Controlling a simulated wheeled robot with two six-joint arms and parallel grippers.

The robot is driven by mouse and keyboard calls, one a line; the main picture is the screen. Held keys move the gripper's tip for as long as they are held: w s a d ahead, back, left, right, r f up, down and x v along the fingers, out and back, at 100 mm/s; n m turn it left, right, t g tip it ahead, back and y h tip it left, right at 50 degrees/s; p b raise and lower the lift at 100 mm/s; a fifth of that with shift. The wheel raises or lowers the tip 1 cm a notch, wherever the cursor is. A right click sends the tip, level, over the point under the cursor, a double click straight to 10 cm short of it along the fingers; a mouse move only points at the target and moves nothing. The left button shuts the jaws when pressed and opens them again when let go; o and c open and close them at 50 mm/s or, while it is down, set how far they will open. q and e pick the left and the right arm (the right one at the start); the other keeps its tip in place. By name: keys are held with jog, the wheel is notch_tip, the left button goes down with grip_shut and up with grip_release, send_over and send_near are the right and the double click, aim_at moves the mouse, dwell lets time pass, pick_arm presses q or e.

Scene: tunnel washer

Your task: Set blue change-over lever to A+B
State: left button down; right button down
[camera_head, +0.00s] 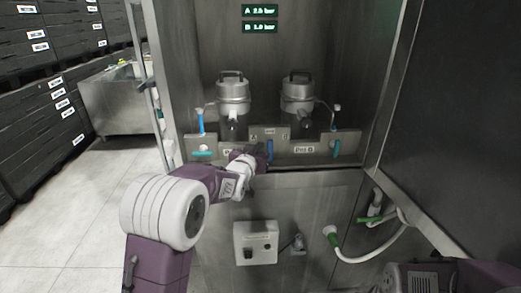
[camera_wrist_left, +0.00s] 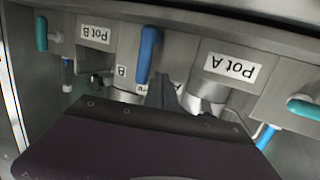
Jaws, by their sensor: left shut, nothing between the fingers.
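The blue change-over lever (camera_head: 270,147) is on the panel between the Pot A and Pot B plates. In the head view it stands about vertical. In the left wrist view, which is upside down, the blue lever (camera_wrist_left: 149,52) lies just beyond my fingers, near a "B" mark (camera_wrist_left: 122,71) and partly hidden lettering. My left gripper (camera_head: 262,162) is at the panel just below and left of the lever. It also shows in the left wrist view (camera_wrist_left: 166,88), shut and empty, with its fingertips close beside the lever. I cannot tell whether they touch.
Two metal pots (camera_head: 233,97) (camera_head: 298,97) stand behind the panel. Teal handles (camera_head: 202,153) (camera_head: 336,148) flank the lever. A grey control box (camera_head: 256,243) and a hose (camera_head: 365,256) are below. A dark open door (camera_head: 455,110) bounds the right side.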

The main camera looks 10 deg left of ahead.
pick_arm(q)
jog(key=shift+s+f, duration=0.1)
jog(key=shift+s, duration=0.2)
jog(key=s+r+b, duration=0.1)
jog(key=s+b, duration=0.2)
jog(key=s, duration=0.5)
jog(key=s+a+f+n+g+y, duration=0.1)
jog(key=s+a+f+g, duration=0.1)
jog(key=s+f+g, duration=1.85)
jog(key=s+r+t+p, duration=0.5)
jog(key=s+p, duration=0.3)
jog(key=p, duration=0.4)
jog(key=shift+s+r+p, duration=0.35)
jog(key=shift+r, duration=0.45)
